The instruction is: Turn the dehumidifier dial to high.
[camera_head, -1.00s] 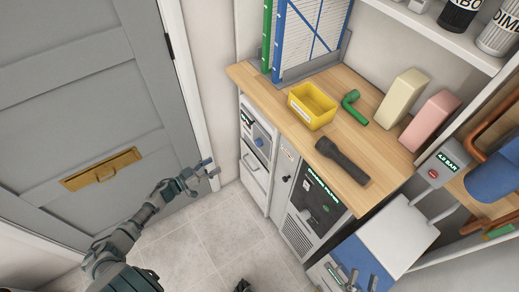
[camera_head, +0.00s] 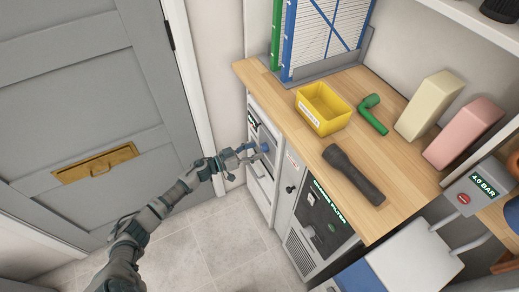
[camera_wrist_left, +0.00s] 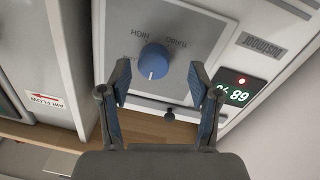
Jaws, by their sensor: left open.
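The dehumidifier (camera_head: 258,127) is a light-coloured unit under the wooden counter's left end. Its blue round dial (camera_wrist_left: 153,61) shows on a grey panel in the wrist view, with a white mark toward the picture's bottom. Upside-down labels, HIGH and TURBO among them, lie above the dial; the mark points away from these two. My left gripper (camera_wrist_left: 158,76) is open, its two blue-padded fingers on either side of the dial, with visible gaps. In the head view the left gripper (camera_head: 246,161) is at the unit's front. My right gripper is out of view.
A lit green display (camera_wrist_left: 236,93) is beside the dial. The counter (camera_head: 283,111) holds a yellow bin (camera_head: 322,112), a green elbow pipe (camera_head: 372,114) and a black torch (camera_head: 352,175). A grey door (camera_head: 85,110) stands left. The tiled floor (camera_head: 215,245) is clear.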

